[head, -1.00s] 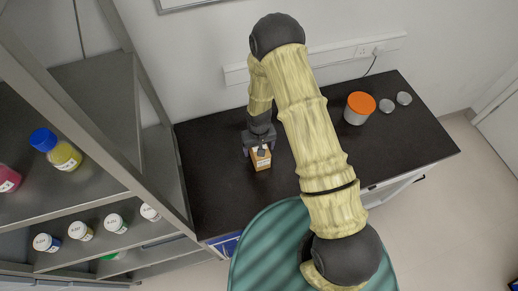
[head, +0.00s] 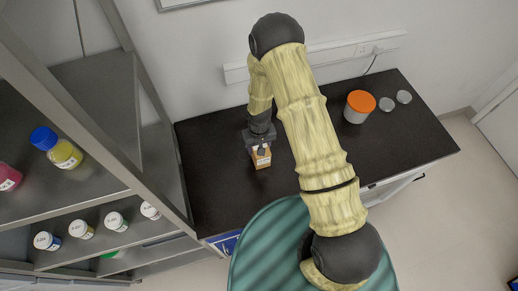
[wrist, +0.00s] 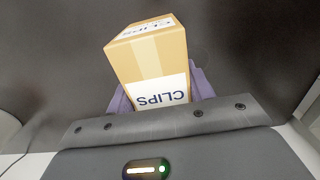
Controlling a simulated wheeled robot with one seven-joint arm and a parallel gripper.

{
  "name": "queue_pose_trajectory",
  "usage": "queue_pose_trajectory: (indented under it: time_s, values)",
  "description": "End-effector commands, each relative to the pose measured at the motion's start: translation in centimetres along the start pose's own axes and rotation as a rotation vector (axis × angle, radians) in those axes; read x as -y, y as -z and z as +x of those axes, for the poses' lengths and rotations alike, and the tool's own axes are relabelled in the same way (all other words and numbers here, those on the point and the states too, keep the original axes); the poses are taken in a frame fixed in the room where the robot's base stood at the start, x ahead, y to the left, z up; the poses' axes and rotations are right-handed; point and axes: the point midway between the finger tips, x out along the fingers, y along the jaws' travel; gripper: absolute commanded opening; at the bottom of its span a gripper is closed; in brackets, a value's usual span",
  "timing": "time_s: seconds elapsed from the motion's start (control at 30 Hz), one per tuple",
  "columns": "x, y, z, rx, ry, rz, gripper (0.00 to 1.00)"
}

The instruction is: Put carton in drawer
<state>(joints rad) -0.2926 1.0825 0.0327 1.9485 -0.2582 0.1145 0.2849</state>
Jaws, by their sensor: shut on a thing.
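The carton (head: 261,158) is a small tan box with a white label, on or just above the dark bench top; I cannot tell which. In the wrist view the carton (wrist: 150,62) shows a label reading "CLIPS", upside down. My gripper (head: 260,146) points down over the carton and is shut on it. In the wrist view its purple fingers (wrist: 160,92) sit on either side of the box. The drawer front is mostly hidden; part of a white cabinet front with a dark handle (head: 419,178) shows under the bench's right part.
The black bench top (head: 225,195) is clear around the carton. A metal shelf (head: 100,170) with bottles rises at the left.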

Motion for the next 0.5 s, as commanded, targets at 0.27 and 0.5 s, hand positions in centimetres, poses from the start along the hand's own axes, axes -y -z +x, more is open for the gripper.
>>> queue_pose_trajectory:
  time_s: [0.27, 0.5]
  values:
    - [0.0, 0.1, -0.6, -0.002, 0.0, 0.0, 0.24]
    - [0.0, 0.1, -3.2, -0.004, 0.001, 0.001, 0.24]
